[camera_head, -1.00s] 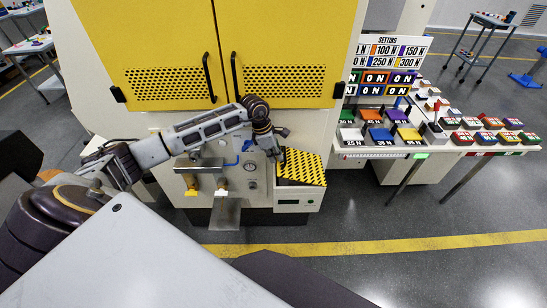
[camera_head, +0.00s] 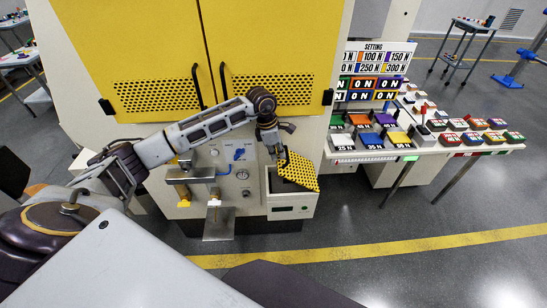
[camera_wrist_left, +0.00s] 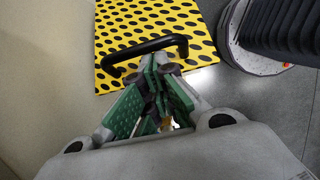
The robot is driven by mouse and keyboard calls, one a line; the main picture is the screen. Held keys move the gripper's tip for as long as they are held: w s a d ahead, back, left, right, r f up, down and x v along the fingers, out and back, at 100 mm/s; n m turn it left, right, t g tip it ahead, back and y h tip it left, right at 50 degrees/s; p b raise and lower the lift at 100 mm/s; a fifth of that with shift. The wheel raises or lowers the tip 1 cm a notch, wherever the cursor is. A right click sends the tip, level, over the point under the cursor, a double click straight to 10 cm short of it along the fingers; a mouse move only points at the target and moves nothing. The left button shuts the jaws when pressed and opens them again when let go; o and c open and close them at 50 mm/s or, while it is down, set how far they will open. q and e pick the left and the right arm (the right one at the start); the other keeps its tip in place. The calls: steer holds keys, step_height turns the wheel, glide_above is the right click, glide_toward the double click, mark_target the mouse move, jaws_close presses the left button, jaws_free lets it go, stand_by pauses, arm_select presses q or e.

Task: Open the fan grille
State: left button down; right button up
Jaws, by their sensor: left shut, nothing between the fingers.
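The fan grille (camera_head: 302,172) is a yellow panel with black holes on the low cabinet box (camera_head: 291,210). It sits tilted, with a dark opening below its front left side. The wrist view shows the grille (camera_wrist_left: 120,22) with its black bar handle (camera_wrist_left: 150,47). My left gripper (camera_head: 279,157) is at the left edge of the grille. In the wrist view its green fingers (camera_wrist_left: 155,72) are together, empty, right beside the handle; whether they touch it I cannot tell. My right gripper is out of view.
Yellow cabinet doors (camera_head: 150,60) with black handles rise behind the arm. Valves and a gauge (camera_head: 241,174) sit left of the box, above a metal ledge (camera_head: 219,228). A bench with coloured blocks (camera_head: 430,140) stands right. Floor in front is clear.

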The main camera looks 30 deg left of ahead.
arm_select(q)
steer(key=w+d+r+b, duration=0.1)
steer(key=w+d+r, duration=0.5)
steer(key=d, duration=0.4)
steer(key=shift+w+d+r+b, duration=0.15)
steer(key=shift+w+d+b, duration=0.1)
steer(key=shift+d+b, duration=0.1)
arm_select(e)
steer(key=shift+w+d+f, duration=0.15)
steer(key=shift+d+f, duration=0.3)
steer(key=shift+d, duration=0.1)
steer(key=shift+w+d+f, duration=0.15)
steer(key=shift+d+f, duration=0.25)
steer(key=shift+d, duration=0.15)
arm_select(q)
steer(key=shift+a, duration=0.1)
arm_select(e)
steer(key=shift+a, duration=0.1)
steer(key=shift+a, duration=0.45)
arm_select(q)
steer(key=shift+r, duration=0.1)
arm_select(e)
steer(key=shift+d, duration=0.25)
